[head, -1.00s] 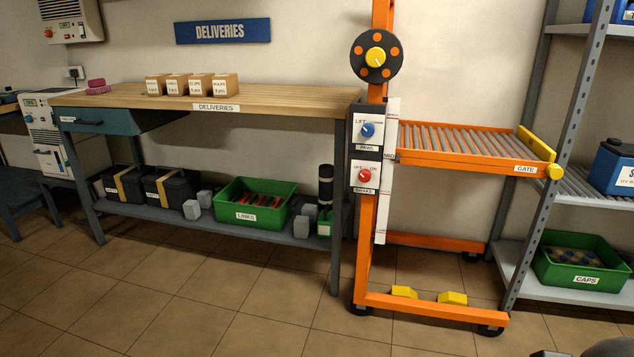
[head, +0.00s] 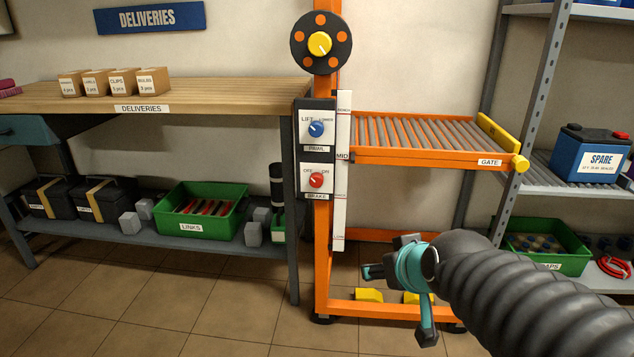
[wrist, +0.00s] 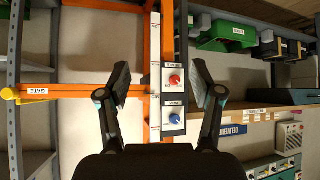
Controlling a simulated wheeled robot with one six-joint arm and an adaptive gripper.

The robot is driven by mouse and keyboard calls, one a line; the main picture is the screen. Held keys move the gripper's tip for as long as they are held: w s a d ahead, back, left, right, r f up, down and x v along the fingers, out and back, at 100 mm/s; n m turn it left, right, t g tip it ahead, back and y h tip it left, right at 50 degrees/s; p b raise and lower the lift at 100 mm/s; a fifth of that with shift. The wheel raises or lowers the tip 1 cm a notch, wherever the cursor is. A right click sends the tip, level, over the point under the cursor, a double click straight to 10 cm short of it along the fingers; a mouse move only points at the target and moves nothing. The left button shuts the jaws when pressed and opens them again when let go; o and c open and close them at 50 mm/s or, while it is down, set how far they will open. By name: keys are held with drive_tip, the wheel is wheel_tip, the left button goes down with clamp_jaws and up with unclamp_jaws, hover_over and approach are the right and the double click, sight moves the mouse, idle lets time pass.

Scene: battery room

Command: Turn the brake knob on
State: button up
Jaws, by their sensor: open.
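The red brake knob (head: 316,180) is on a white plate marked OFF and ON, above the BRAKE label, on the orange lift's post. Its pointer seems to lean up-left toward OFF. In the wrist view, which is upside down, the brake knob (wrist: 175,80) shows ahead between the fingers, nearer the right one. My gripper (head: 398,302) is in front of the lift, lower and to the right of the knob in the head view. Its fingers (wrist: 160,70) are spread wide and empty, and apart from the knob.
The blue pawl knob (head: 316,129) sits just above the brake plate. The orange roller platform (head: 420,153) juts out at right. A workbench (head: 220,92) stands at left, shelving (head: 560,203) at right. Open floor lies in front.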

drive_tip(key=w+a+n+t, duration=0.1)
drive_tip(key=w+a+t, duration=0.1)
drive_tip(key=w+a, duration=0.4)
drive_tip(key=w+a+n+t, duration=0.1)
drive_tip(key=w+a+t, duration=0.15)
drive_tip(key=w, duration=0.55)
drive_tip(key=n+t+h, duration=0.2)
drive_tip(key=t+h, duration=0.1)
drive_tip(key=t, duration=0.1)
approach(315, 182)
drive_tip(key=shift+t, duration=0.25)
drive_tip(key=w, duration=0.4)
drive_tip(key=w+p, duration=0.1)
drive_tip(key=w, duration=0.4)
drive_tip(key=shift+w+d+f, duration=0.15)
drive_tip(key=shift+d+f, duration=0.05)
drive_tip(key=c, duration=1.1)
drive_tip(key=shift+c, duration=0.2)
